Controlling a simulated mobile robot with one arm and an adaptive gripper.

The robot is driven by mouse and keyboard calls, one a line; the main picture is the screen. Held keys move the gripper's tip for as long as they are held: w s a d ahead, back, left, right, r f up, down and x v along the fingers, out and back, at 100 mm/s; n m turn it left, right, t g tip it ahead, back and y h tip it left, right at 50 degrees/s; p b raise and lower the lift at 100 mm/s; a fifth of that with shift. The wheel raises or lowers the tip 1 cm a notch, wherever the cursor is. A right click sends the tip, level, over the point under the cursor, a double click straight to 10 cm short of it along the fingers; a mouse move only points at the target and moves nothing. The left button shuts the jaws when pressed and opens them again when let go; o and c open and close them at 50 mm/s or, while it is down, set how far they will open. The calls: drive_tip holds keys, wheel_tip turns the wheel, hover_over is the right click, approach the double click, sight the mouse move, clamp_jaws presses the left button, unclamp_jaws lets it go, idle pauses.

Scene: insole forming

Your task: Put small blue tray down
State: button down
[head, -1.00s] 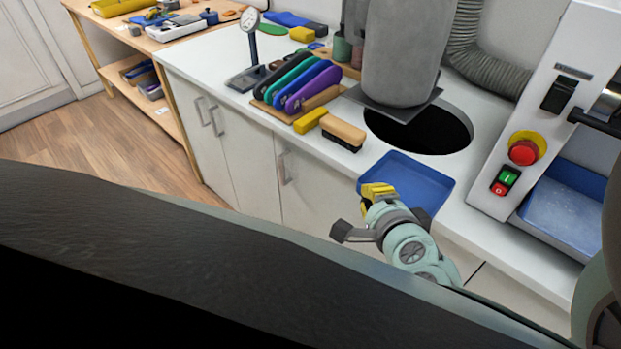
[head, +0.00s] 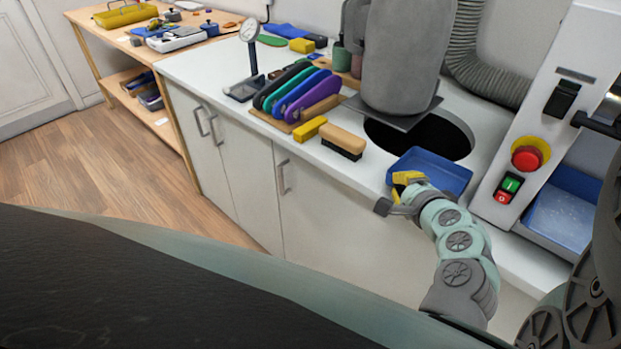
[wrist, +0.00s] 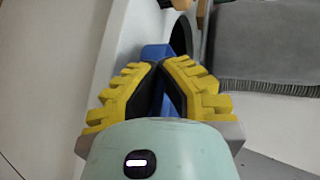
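The small blue tray (head: 436,166) is level at the front of the white counter, just in front of the round dark opening and left of the machine. My gripper (head: 403,181) is at the tray's near left corner, with its yellow fingers on the rim. In the wrist view, the yellow fingers (wrist: 164,66) are closed together on a blue edge of the tray (wrist: 155,53). The fingers and palm hide most of the tray there. I cannot tell whether the tray's underside touches the counter.
A wooden brush (head: 343,139) and a yellow block (head: 309,128) lie left of the tray, beside a rack of coloured insoles (head: 300,95). A grey cylinder (head: 402,55) stands over the opening (head: 440,135). The machine with a red button (head: 526,158) is close on the right.

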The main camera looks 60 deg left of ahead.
drive_tip(key=shift+f, duration=0.75)
drive_tip(key=c, duration=1.7)
unclamp_jaws()
drive_tip(key=o, duration=0.6)
drive_tip(key=shift+c, duration=0.2)
drive_tip(key=shift+d+r, duration=0.1)
drive_tip(key=shift+r, duration=0.05)
